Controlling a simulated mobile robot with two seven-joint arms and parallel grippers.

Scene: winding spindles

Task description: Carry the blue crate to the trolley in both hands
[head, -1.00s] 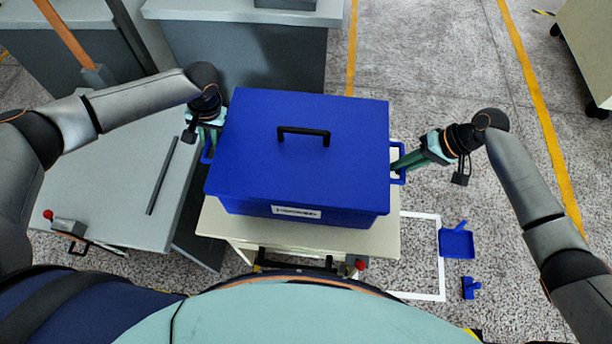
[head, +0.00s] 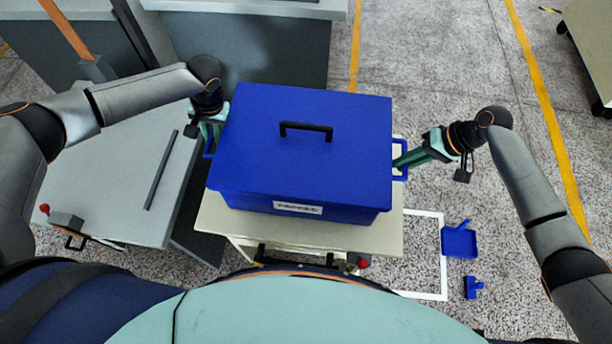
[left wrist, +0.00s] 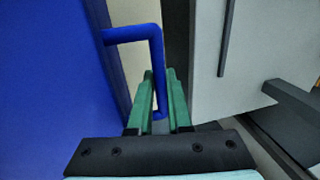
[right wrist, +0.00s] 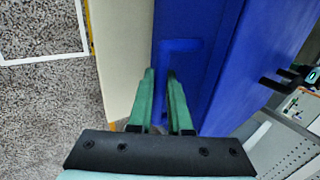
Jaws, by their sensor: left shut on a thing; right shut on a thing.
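The blue crate (head: 300,150) is closed with a lid and has a black top handle (head: 306,129) and a white label. It is level over a cream-topped wheeled stand (head: 385,235); I cannot tell whether it touches the top. My left gripper (head: 211,130) is shut on the crate's left side handle (left wrist: 157,45), with the bar between the green fingers (left wrist: 160,85). My right gripper (head: 404,162) is shut on the right side handle (right wrist: 182,46), its fingers (right wrist: 161,80) partly hiding it. The pictures do not settle which stand is the trolley.
A grey table (head: 125,170) with a dark bar (head: 161,170) and a red knob stands close at the left. Grey cabinets (head: 250,50) stand behind. A blue dustpan (head: 459,242) and small blue piece (head: 472,288) lie at right beside a white floor outline. Floor at right is mostly open.

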